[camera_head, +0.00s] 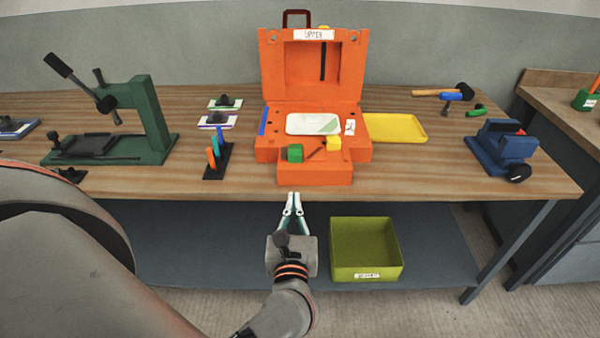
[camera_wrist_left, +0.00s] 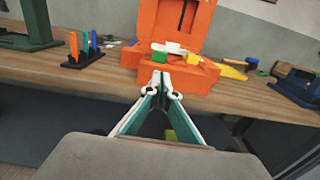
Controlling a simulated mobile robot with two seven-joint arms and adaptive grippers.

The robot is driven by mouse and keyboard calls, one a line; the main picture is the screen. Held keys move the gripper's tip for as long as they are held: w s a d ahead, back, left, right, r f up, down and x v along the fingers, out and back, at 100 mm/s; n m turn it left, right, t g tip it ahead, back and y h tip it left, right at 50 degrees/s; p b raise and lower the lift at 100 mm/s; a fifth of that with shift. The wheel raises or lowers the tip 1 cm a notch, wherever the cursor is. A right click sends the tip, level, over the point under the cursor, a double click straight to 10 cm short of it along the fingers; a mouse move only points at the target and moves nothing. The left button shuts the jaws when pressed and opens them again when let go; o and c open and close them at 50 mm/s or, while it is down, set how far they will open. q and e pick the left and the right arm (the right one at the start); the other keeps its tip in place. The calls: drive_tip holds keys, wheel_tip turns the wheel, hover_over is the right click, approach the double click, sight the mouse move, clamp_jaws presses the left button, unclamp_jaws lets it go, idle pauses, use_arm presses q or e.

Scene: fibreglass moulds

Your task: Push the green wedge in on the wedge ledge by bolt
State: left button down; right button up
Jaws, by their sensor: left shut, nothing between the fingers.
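The green wedge (camera_head: 295,153) looks like a small green block at the front left of the orange mould (camera_head: 315,175), on its front ledge. It also shows in the left wrist view (camera_wrist_left: 159,57). A yellow block (camera_head: 333,143) sits to its right on the same mould. The bolt cannot be made out clearly. My left gripper (camera_head: 294,196) is shut and empty, in front of the table edge and the mould, apart from the wedge. Its closed fingertips show in the left wrist view (camera_wrist_left: 160,76), pointing at the mould's front. My right gripper is not in view.
A green press (camera_head: 150,120) and a rack of coloured tools (camera_head: 217,160) stand left of the mould. A yellow tray (camera_head: 395,128) and a blue vice (camera_head: 502,145) are to the right. An olive bin (camera_head: 366,248) stands below the tabletop.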

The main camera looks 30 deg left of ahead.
use_arm(q)
drive_tip(key=p, duration=0.2)
approach(296, 151)
drive_tip(key=w+a, duration=0.1)
drive_tip(key=w+a+f, duration=0.1)
drive_tip(key=w, duration=0.1)
drive_tip(key=shift+w+a, duration=0.1)
drive_tip(key=shift+w, duration=0.15)
drive_tip(key=shift+w+a+f, duration=0.1)
drive_tip(key=shift+w+a, duration=0.2)
drive_tip(key=shift+w, duration=0.15)
drive_tip(key=x, duration=0.6)
drive_tip(key=shift+w+a, duration=0.2)
drive_tip(key=shift+d, duration=0.1)
